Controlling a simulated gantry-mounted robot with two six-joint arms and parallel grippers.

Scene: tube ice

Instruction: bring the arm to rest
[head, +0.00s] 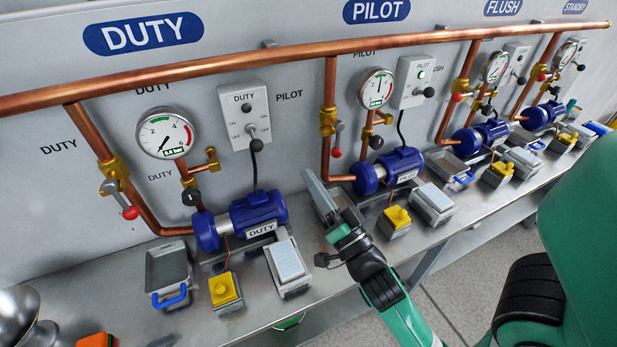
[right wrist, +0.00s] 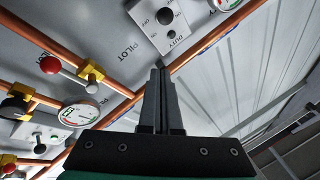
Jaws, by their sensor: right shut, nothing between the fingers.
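My right gripper (head: 312,182) is in the middle of the head view, above the steel bench between the DUTY pump (head: 243,219) and the PILOT pump (head: 390,171). Its green arm comes in from the lower right. In the right wrist view the two grey fingers (right wrist: 158,72) lie together with nothing between them. They point up toward the wall panel, just below the DUTY switch box in that picture. My left gripper is in neither view.
Copper pipes (head: 270,66), a DUTY gauge (head: 165,133), a PILOT gauge (head: 376,88) and switch boxes line the wall. On the bench are a metal tray (head: 168,268), a yellow-topped block (head: 224,290), a grey box (head: 287,262) and a metal funnel-like vessel (head: 20,312).

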